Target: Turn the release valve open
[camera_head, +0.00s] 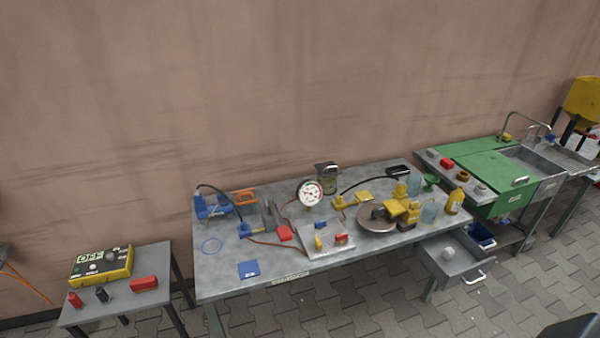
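A grey metal workbench (225,276) stands against the wall and carries hydraulic-looking parts. A round white pressure gauge (311,193) with a red mark stands near its middle. A small yellow fitting (345,201) with a black hose lies to the right of the gauge. A yellow assembly (402,210) sits at a round metal disc (371,219). A blue device (210,207) with a black hose is at the left end. The release valve is too small to single out, and its setting cannot be read. Neither of my grippers is in view.
An open drawer (455,263) sticks out at the bench's right front. A green sink unit (485,167) stands at the right. Paved floor in front is mostly free.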

